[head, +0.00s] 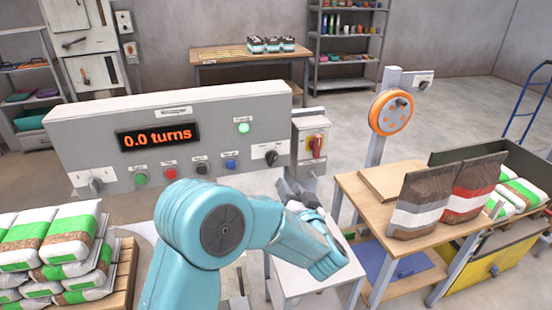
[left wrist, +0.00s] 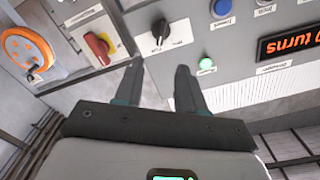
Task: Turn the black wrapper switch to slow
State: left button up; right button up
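A black rotary switch (head: 271,157) sits at the lower right of the grey control panel (head: 80,135). It also shows in the left wrist view (left wrist: 160,31), upside down, with a small label beside it that I cannot read. A second rotary switch (head: 96,186) sits at the panel's lower left. I cannot read which setting either points to. My left gripper (head: 298,188) is just below and right of the right-hand black switch. In the left wrist view its two fingers (left wrist: 158,75) are apart with nothing between them, and the switch lies beyond the tips. My right gripper is not in view.
The panel carries a display reading 0.0 turns (head: 157,137), a lit green lamp (head: 243,128) and several push buttons. A red-handled isolator box (head: 312,140) stands right of the panel. A wooden table (head: 350,190) with bags is at right; stacked bags (head: 60,240) are at left.

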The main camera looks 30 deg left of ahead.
aim_at(275, 159)
pick_arm(q)
jog(key=p+x, duration=0.2)
jog(key=x, duration=0.9)
jog(key=shift+a+r+p, duration=0.1)
jog(key=shift+a+p, duration=0.1)
jog(key=shift+p, duration=0.2)
jog(key=shift+x, duration=0.8)
jog(key=shift+d, duration=0.1)
grip_shut()
